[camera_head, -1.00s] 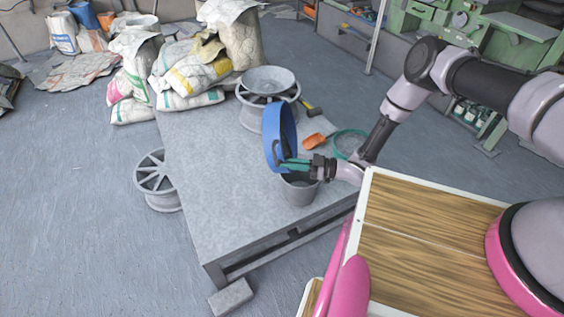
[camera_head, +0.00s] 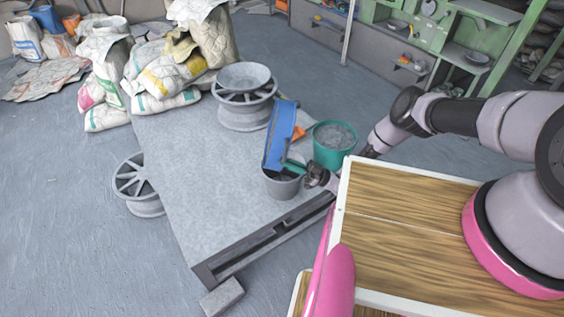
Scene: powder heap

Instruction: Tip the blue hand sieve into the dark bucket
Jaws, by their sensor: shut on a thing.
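The blue hand sieve (camera_head: 280,132) stands steeply on its edge above the dark bucket (camera_head: 283,189). Its lower end is at the bucket's mouth; whether it touches the rim, I cannot tell. My gripper (camera_head: 297,166), with green fingers, is shut on the sieve's lower end, just over the bucket's right side. The bucket stands upright near the table's front edge, and grey shows inside it. The inside of the sieve is mostly hidden, so I cannot tell what is in it.
A green bucket (camera_head: 333,150) with grey contents stands right of the sieve, by an orange tool (camera_head: 299,132). A wheel rim (camera_head: 244,113) with a grey bowl (camera_head: 244,76) stands behind. Sacks (camera_head: 172,75) lie at the back left. The table's left half (camera_head: 195,185) is clear.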

